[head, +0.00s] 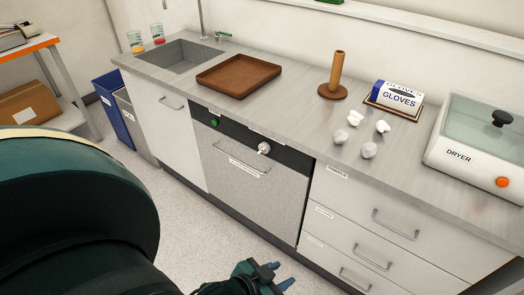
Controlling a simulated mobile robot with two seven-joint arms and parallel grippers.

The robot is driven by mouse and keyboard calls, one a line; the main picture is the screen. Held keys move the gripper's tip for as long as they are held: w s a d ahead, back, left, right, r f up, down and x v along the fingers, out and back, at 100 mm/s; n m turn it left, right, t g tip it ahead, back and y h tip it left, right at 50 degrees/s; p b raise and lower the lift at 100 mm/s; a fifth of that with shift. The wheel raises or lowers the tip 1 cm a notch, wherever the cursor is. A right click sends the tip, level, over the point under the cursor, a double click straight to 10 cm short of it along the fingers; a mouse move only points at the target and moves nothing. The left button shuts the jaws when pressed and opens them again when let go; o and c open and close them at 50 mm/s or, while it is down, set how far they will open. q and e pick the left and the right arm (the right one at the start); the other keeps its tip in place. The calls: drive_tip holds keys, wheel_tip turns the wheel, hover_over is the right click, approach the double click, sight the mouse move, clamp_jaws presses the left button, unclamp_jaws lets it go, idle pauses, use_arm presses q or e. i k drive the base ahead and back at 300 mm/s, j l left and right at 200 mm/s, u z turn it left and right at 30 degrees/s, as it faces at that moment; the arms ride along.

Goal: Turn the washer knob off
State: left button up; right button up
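The washer (245,170) is built in under the counter, with a grey door, a bar handle and a black control strip. Its white knob (264,148) sits on the right part of that strip, with a small pointer sticking out to the left. A green button (214,122) is at the strip's left end. My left gripper (280,275) is at the bottom edge, low in front of the washer and well apart from the knob. Its two blue fingertips stand apart with nothing visible between them. My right gripper is not in view.
The counter holds a sink (180,55), brown tray (238,76), wooden peg stand (334,75), glove box (398,97), several white crumpled pieces (368,150) and a dryer (470,150). Drawers (375,225) adjoin the washer's right. Blue bin (113,112) stands left. Floor before the washer is clear.

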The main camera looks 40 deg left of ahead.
sight(264, 147)
drive_tip(key=k+j, duration=0.1)
drive_tip(key=j, duration=0.3)
drive_tip(key=k+j, duration=0.1)
drive_tip(key=j, duration=0.3)
drive_tip(key=k+j, duration=0.15)
drive_tip(key=j, duration=0.25)
drive_tip(key=k+j, duration=0.1)
drive_tip(key=j, duration=0.3)
drive_tip(key=k+j, duration=0.1)
drive_tip(key=j, duration=0.3)
drive_tip(key=k+j, duration=0.1)
drive_tip(key=j, duration=0.3)
drive_tip(key=i+j, duration=0.7)
drive_tip(key=i+l+z, duration=0.05)
drive_tip(key=i, duration=0.05)
